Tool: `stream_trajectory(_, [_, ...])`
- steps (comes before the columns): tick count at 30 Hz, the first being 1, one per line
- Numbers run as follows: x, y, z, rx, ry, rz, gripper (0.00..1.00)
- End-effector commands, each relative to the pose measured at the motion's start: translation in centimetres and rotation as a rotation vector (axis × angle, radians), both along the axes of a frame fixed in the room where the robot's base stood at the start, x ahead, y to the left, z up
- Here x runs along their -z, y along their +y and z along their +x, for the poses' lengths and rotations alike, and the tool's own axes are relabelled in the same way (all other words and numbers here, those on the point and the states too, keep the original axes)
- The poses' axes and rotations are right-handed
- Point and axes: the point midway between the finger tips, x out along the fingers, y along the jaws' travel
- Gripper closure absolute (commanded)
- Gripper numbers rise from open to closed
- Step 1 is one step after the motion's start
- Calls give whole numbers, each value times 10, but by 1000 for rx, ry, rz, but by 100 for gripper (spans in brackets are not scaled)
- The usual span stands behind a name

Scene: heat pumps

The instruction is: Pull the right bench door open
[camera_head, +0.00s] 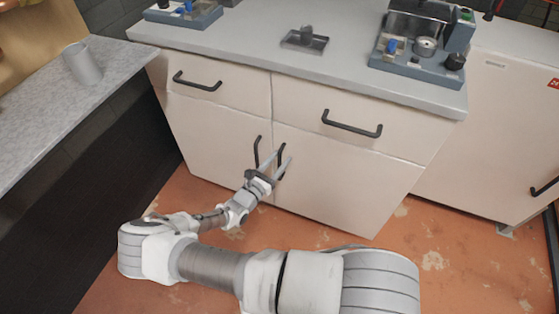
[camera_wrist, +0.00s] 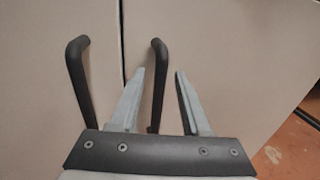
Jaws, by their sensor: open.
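The right bench door (camera_head: 335,180) is a closed cream panel under the counter. Its black vertical handle (camera_head: 281,150) is at its left edge, by the seam with the left door (camera_head: 215,140). My gripper (camera_head: 279,162) is in front of this handle. In the wrist view my gripper (camera_wrist: 159,73) is open, and the right door's handle (camera_wrist: 156,80) shows between its two grey fingers. The left finger lies between the two door handles. I cannot tell whether either finger touches the handle.
The left door's handle (camera_wrist: 80,75) is close on the left. Drawers with black handles (camera_head: 352,124) sit above the doors. The countertop (camera_head: 260,35) bears devices and a small tray (camera_head: 305,40). Orange floor (camera_head: 420,240) is free at right. A grey side table (camera_head: 60,110) stands at left.

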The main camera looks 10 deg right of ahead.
Motion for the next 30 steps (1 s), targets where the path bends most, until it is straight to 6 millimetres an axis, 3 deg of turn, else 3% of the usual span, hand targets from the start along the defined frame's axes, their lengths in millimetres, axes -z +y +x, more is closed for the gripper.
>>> stream_trajectory(10, [0, -3, 3, -1, 1, 1, 53])
stream_trajectory(18, [0, -3, 3, -1, -1, 1, 100])
stream_trajectory(30, [0, -3, 3, -1, -1, 1, 100])
